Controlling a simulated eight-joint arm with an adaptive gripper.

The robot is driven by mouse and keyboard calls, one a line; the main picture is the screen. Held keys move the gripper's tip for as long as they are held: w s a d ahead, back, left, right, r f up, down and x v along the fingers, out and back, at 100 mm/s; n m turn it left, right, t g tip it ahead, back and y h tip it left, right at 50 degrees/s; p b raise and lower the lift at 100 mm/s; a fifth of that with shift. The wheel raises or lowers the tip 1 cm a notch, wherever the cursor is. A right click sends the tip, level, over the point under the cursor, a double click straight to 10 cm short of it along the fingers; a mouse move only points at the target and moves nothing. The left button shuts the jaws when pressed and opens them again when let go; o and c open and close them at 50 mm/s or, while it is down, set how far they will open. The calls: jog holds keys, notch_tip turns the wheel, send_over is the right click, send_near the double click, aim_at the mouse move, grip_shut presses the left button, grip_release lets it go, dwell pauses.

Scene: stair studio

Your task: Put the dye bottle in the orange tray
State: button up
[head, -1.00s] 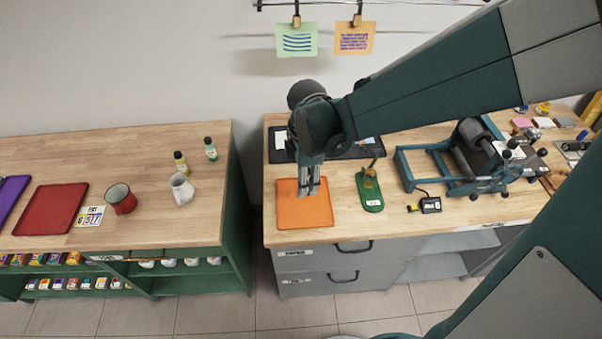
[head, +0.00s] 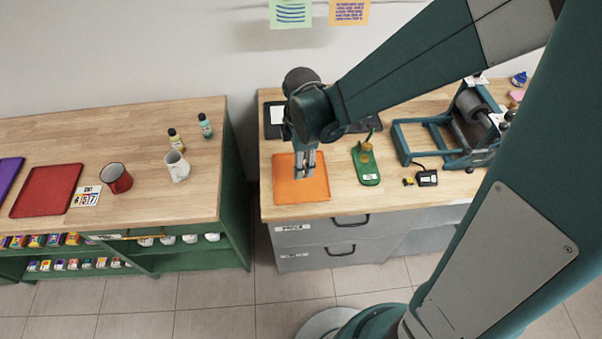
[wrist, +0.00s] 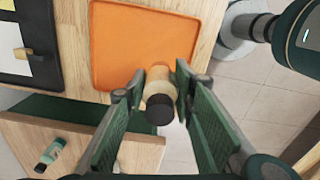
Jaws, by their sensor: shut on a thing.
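My gripper (head: 305,174) is over the orange tray (head: 287,197) on the right-hand bench in the head view. In the wrist view my gripper (wrist: 160,98) is shut on the dye bottle (wrist: 162,84), which has a dark cap and a tan-orange body. The bottle's cap end faces the wrist camera. The orange tray (wrist: 135,40) lies beyond it and looks empty where it shows. The fingers hide the bottle in the head view. I cannot tell the exact gap between bottle and tray.
A green stand (head: 368,168) is just right of the tray, and a dark board (head: 273,128) lies behind it. A roller press (head: 455,128) stands further right. A gap separates the left bench, which holds two other bottles, a white cup (head: 178,168) and a red mug (head: 115,179).

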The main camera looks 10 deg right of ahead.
jog(key=shift+f, duration=1.2)
jog(key=shift+f, duration=0.15)
jog(key=shift+f+b, duration=0.35)
jog(key=shift+f, duration=1.6)
jog(key=shift+f, duration=0.15)
jog(key=o, duration=1)
jog(key=shift+c, duration=0.2)
jog(key=shift+r+p, duration=0.7)
jog(key=shift+r, duration=5.5)
jog(key=shift+r, duration=0.1)
